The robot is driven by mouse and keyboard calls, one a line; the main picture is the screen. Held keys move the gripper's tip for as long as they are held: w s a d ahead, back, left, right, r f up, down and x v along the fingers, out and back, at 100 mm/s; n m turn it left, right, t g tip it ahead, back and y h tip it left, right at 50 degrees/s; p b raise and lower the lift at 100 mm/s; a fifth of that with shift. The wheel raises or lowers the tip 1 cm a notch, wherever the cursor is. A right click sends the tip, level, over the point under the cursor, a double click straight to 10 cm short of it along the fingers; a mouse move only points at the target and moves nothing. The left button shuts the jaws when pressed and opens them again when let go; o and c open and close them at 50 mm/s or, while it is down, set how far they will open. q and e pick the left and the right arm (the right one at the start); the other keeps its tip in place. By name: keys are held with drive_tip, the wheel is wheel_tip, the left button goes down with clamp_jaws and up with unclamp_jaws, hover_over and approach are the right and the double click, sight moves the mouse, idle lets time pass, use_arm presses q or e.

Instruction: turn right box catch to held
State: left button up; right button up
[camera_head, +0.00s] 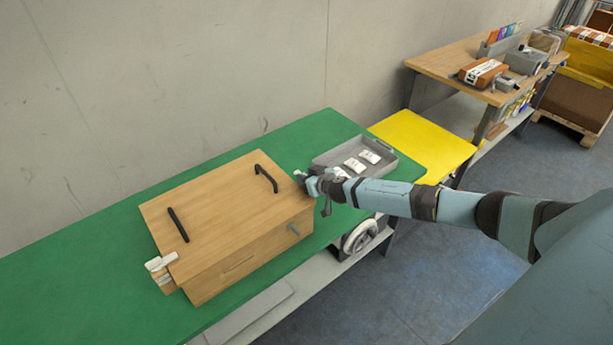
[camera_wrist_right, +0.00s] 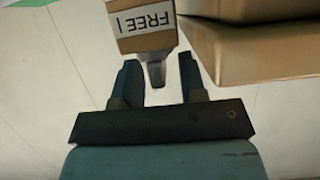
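A wooden box (camera_head: 228,222) with a closed-looking lid sits on the green table in the head view. At its right end, my right gripper (camera_head: 316,186) mostly hides the right catch. In the right wrist view, the right catch (camera_wrist_right: 143,38) is a wood-coloured block with a white label reading "FREE". A short grey tab (camera_wrist_right: 157,74) sticks out of it towards my gripper. My right gripper's two fingers (camera_wrist_right: 159,66) are apart, one on each side of the tab, with gaps visible. The left catch (camera_head: 161,264) with white labels is at the box's left end. My left gripper is not in view.
Two black handles (camera_head: 266,179) (camera_head: 178,225) stand on the lid. A grey lever (camera_head: 293,229) juts from the front. A grey tray (camera_head: 400,173) with white packets lies right of my gripper, before a yellow surface (camera_head: 425,140). The table's left end is clear.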

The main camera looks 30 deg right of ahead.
drive_tip(key=shift+w, duration=0.2)
clamp_jaws()
